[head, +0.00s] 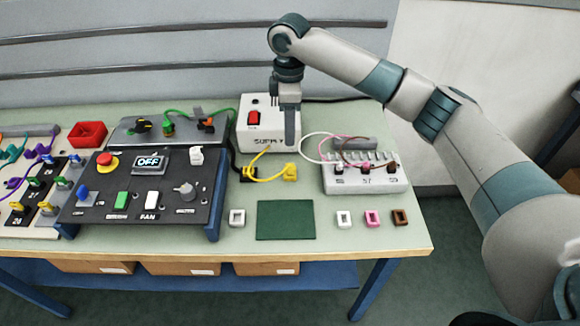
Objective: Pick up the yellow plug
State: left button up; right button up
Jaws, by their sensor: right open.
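The yellow plug (290,173) lies on the green tabletop (290,222), in front of the white supply box (259,106). A yellow cable runs from it to the left and back toward the box. My right gripper (290,140) points down in front of the supply box. In the picture it is just above the yellow plug, apart from it, and its jaws are open and empty. The fingers are seen nearly side-on, so the gap between them is hard to see. My left gripper is not in view.
A white terminal block (366,178) with cables stands to the right. The black fan panel (147,190) is to the left. A dark green mat (285,221) and several small coloured blocks lie in front.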

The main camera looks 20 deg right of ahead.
jog(key=p, duration=0.2)
send_over(290, 166)
jog(key=f, duration=0.7)
jog(key=shift+w+f, duration=0.2)
jog(key=shift+w, duration=0.15)
jog(key=shift+s+f+p, duration=0.25)
jog(key=shift+f+p, duration=0.3)
notch_tip(290, 166, down, 3)
jog(key=shift+s+f+p, duration=0.1)
jog(key=shift+s+p, duration=0.05)
jog(key=shift+p, duration=0.55)
jog(key=shift+f, duration=0.45)
grip_shut()
